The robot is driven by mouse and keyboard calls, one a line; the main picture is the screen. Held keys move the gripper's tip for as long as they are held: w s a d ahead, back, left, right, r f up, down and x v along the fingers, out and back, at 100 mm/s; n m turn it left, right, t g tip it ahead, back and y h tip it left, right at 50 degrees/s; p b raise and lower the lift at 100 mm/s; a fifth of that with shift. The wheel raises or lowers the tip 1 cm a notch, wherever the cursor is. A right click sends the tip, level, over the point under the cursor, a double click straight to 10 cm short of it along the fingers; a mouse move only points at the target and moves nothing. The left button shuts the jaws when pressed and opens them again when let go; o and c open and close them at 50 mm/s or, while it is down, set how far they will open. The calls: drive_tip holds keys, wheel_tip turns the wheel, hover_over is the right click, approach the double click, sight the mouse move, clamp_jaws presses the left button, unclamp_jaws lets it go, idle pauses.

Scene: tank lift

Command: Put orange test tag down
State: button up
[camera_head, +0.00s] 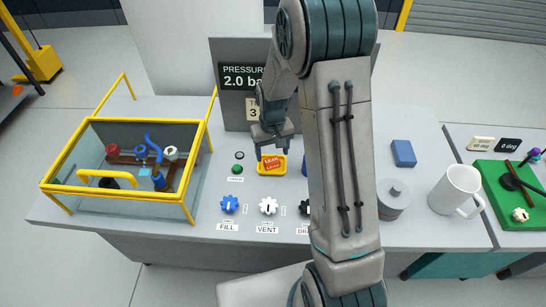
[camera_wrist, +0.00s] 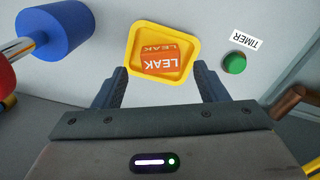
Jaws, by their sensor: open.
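The orange test tag (camera_wrist: 166,62), marked LEAK, lies in a small yellow tray (camera_wrist: 134,48) on the bench. In the head view the tag (camera_head: 270,163) and the tray (camera_head: 260,171) sit in front of the pressure panel. My gripper (camera_head: 271,151) is open just above the tray. In the wrist view the fingers of my gripper (camera_wrist: 163,80) are apart, one on each side of the tray's near end, and nothing is held between them. I cannot tell how far the fingertips are from the tag.
A green button (camera_wrist: 235,63) labelled TIMER is beside the tray. A blue cylinder on a rod (camera_wrist: 55,30) stands on its other side. Knobs (camera_head: 268,206) line the bench front. A glass tank with yellow frame (camera_head: 122,206) stands left; a mug (camera_head: 455,188) stands right.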

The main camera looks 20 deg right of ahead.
sight(272, 161)
wheel_tip(272, 161, up, 8)
drive_tip(key=s+r+t, duration=0.1)
drive_tip(key=s+r, duration=0.4)
drive_tip(key=s, duration=0.5)
drive_tip(key=s+r+t, duration=0.2)
drive_tip(key=s+r, duration=0.4)
drive_tip(key=s, duration=0.5)
drive_tip(key=shift+r+m, duration=0.15)
drive_tip(key=shift+m, duration=0.25)
idle(0.6)
